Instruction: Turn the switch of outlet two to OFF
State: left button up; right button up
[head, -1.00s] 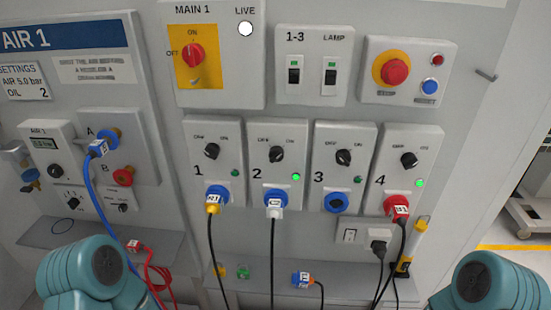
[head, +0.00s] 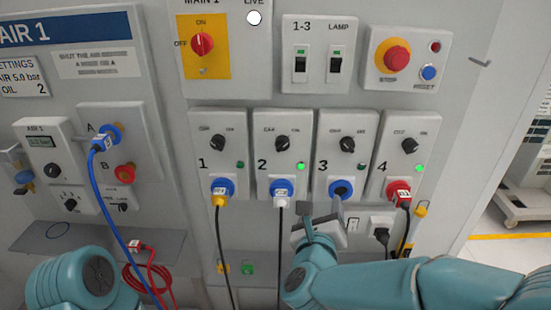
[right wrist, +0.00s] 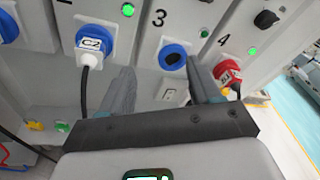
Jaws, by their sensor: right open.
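Outlet two (head: 262,178) is a pale panel marked 2, second from the left in the row. Its black switch knob (head: 281,143) sits between small labels; its exact pointing is too small to read. Its green light (head: 301,166) is lit. A blue-and-white plug (head: 282,190) is in its socket; the right wrist view shows this plug marked C2 (right wrist: 95,43). My right gripper (head: 322,214) is open and empty, below and right of outlet two, in front of the area under outlet three. It also shows in the right wrist view (right wrist: 161,82). My left gripper is out of view.
Outlet one (head: 202,180), outlet three (head: 322,176) and outlet four (head: 384,183) flank it. A red main switch (head: 202,44), two rocker switches (head: 300,65) and a red stop button (head: 397,54) are above. Cables hang from the plugs below.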

jog(key=s+a+r+n+t+y, duration=0.1)
jog(key=s+a+r+t+y, duration=0.2)
jog(key=a+r, duration=0.5)
jog(key=g+p, duration=0.1)
jog(key=p, duration=0.3)
send_near(282, 147)
jog(key=w, duration=0.9)
jog(key=shift+w+d, duration=0.1)
jog(key=c, duration=1)
